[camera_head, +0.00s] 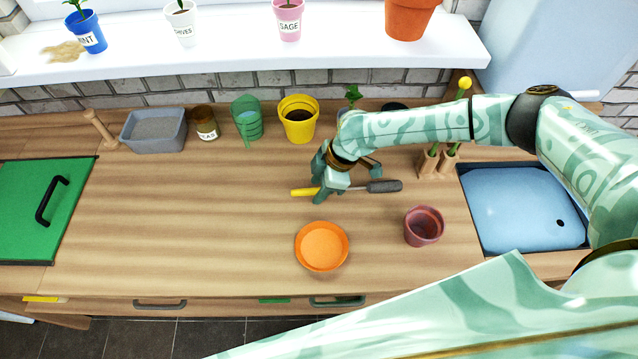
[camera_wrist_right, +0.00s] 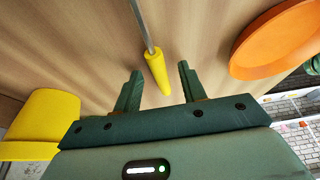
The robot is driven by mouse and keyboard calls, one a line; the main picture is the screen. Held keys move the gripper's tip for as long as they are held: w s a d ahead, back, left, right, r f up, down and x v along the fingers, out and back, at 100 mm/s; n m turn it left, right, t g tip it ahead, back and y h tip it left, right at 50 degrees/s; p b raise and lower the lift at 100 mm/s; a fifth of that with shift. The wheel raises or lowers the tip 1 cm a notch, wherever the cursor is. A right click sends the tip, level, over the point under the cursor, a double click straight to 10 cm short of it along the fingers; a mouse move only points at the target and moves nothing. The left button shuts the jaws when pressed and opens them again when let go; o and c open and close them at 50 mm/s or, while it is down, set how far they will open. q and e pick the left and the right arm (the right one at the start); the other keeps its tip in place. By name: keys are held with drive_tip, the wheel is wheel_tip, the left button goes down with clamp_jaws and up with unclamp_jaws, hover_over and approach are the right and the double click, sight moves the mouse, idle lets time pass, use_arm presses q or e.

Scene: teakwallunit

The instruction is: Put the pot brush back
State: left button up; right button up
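The pot brush (camera_head: 384,186) lies on the wooden worktop, with a yellow handle to the left, a thin metal shaft and a dark grey head to the right. My right gripper (camera_head: 323,188) is low over its handle end and hides part of it. In the right wrist view the yellow handle (camera_wrist_right: 156,70) lies between the two open fingers, with a gap on each side. The brush head is outside that view. My left gripper is not in view.
An orange saucer (camera_head: 322,246) is in front of the brush, and a reddish pot (camera_head: 424,226) stands to the right. A wooden holder (camera_head: 428,164) with green-handled tools and a blue basin (camera_head: 525,208) are farther right. A yellow pot (camera_head: 298,119) stands behind. The worktop's left middle is clear.

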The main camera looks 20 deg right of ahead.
drive_tip(key=shift+f+b, duration=0.15)
drive_tip(key=shift+b, duration=0.2)
drive_tip(key=p+v, duration=0.3)
drive_tip(key=v, duration=1.3)
drive_tip(key=shift+s, duration=0.2)
